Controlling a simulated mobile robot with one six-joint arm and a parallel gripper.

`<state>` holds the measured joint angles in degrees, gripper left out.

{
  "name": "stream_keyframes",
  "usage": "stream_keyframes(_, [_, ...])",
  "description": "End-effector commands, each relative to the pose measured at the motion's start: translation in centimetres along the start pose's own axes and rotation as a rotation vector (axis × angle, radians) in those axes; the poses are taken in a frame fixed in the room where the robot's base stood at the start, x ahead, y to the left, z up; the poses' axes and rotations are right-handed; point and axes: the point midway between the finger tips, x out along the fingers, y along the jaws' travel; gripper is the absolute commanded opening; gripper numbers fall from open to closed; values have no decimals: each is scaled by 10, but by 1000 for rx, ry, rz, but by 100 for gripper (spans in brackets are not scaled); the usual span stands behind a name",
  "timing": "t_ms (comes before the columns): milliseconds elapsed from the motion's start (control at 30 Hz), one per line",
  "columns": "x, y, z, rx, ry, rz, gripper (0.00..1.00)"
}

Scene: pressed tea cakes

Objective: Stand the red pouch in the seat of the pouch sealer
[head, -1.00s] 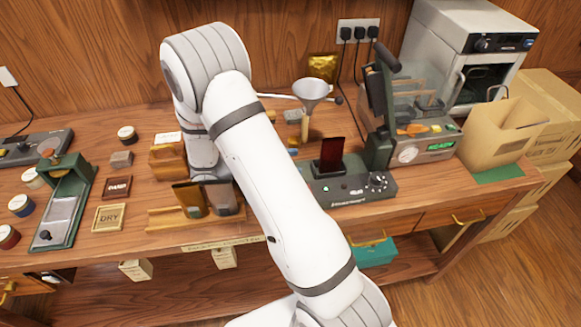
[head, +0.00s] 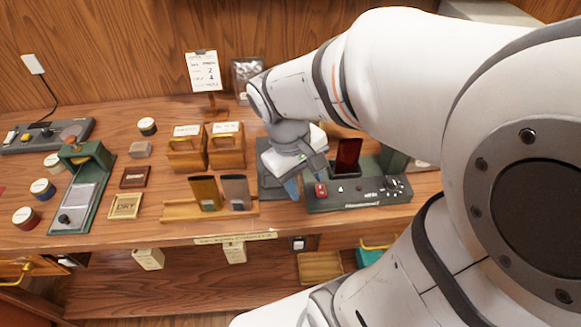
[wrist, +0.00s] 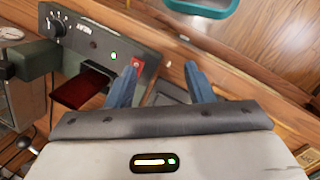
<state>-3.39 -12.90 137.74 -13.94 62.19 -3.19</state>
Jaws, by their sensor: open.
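The red pouch (head: 348,155) stands upright at the back of the dark pouch sealer (head: 350,206), at its slot. In the wrist view the dark red pouch (wrist: 80,92) also shows beside the sealer's panel (wrist: 88,32), left of my fingers. Its lower edge is hidden, so I cannot tell how deep it sits. My gripper (head: 304,182) hangs over the left end of the sealer, left of the pouch and apart from it. In the wrist view my gripper (wrist: 166,75) has its two blue fingers spread with nothing held between them. A red button (head: 320,190) lies close to one finger.
A dark pad (head: 268,185) lies left of the sealer. A wooden rack (head: 185,211) holds a brown pouch (head: 205,192) and a grey pouch (head: 236,191). Wooden boxes (head: 187,152) stand behind it. The table's front edge is close to the sealer.

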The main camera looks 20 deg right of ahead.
Motion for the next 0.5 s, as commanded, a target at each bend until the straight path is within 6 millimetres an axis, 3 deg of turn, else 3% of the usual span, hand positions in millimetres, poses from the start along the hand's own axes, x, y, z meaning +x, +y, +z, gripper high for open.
stream_keyframes(200, [-26, -16, 8, 179, 251, -114, 48])
stream_keyframes(500, [-39, -22, 10, 270, 376, -175, 48])
